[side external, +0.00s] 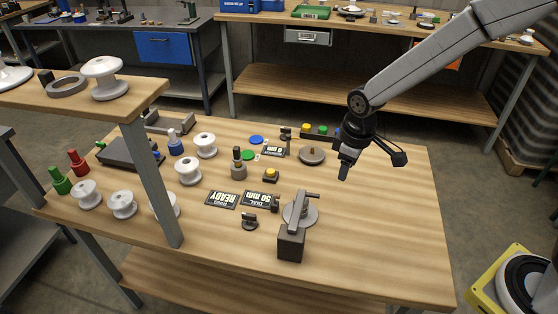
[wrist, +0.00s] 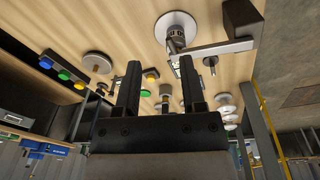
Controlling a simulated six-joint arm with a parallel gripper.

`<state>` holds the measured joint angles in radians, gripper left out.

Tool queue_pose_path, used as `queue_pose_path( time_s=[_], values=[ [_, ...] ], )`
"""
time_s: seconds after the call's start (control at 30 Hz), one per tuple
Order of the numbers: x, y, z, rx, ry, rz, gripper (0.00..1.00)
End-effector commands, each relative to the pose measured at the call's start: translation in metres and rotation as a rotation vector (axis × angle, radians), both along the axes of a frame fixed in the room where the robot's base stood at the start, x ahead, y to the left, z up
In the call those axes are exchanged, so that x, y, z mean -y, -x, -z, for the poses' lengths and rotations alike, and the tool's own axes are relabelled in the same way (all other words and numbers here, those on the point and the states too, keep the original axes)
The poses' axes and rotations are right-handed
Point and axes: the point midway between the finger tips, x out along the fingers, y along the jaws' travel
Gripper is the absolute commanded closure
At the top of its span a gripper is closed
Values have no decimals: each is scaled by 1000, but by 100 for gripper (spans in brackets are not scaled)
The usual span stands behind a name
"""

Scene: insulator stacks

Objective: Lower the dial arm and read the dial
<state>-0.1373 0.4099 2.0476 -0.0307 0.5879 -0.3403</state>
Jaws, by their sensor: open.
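The dial stand has a dark block (side external: 290,246) near the table's front edge. Its grey dial arm (side external: 297,212) reaches from the block over a round grey disc (side external: 310,215). In the wrist view the arm (wrist: 212,49) crosses beside a pale disc (wrist: 163,28) with a grey upright part on it. I cannot tell whether the arm touches anything below it. The dial display (side external: 258,199) reads 50 mm. My gripper (side external: 345,170) is open and empty above the table, right of and behind the dial stand; its two fingers (wrist: 158,68) stand apart in the wrist view.
A second display (side external: 222,200) reads RING READY. A small black-based post (side external: 250,222) stands left of the stand. White insulators (side external: 188,171) and coloured pieces fill the table's left. A raised shelf (side external: 130,105) overhangs the left side. The table's right is clear.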

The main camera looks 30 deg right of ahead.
Motion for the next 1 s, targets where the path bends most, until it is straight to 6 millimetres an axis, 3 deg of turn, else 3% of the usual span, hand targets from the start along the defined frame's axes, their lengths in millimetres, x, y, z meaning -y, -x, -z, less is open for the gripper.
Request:
queue_pose_path(
  time_s=[0.1,0.33,0.77,1.0],
  values=[
    [-16,-23,11,-29,16,-107,48],
    [-37,-49,26,-68,36,-246,48],
    [-42,-55,32,-76,40,-280,48],
    [-41,-55,49,-78,40,-279,48]
  ],
)
